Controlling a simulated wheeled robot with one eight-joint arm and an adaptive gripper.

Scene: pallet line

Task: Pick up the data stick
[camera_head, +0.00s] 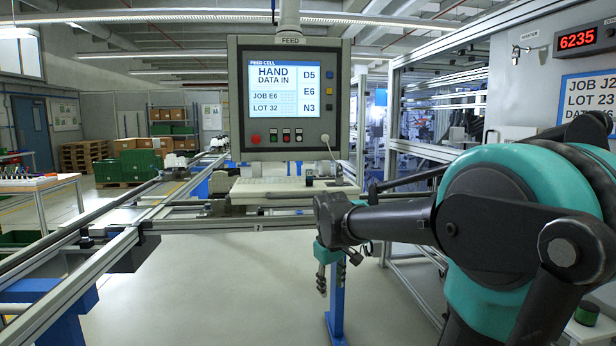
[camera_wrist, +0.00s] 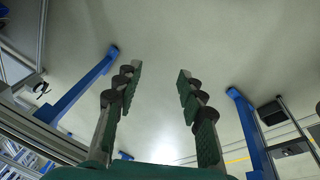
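I cannot make out a data stick for certain. A small blue and dark item (camera_head: 309,181) sits at the right end of the pale shelf (camera_head: 270,188) below the feed panel; it is too small to identify. My gripper (camera_head: 331,284) hangs pointing down, in front of and below that shelf, to the right of its middle. In the wrist view my gripper (camera_wrist: 160,76) has its two fingers well apart, with only bare floor between them. It holds nothing.
The feed panel (camera_head: 290,100) stands above the shelf with a lit screen and a cable at lower right. A metal rail frame (camera_head: 100,235) runs along the left. A blue post (camera_head: 337,300) stands close beside my gripper. Open floor (camera_head: 220,290) lies below.

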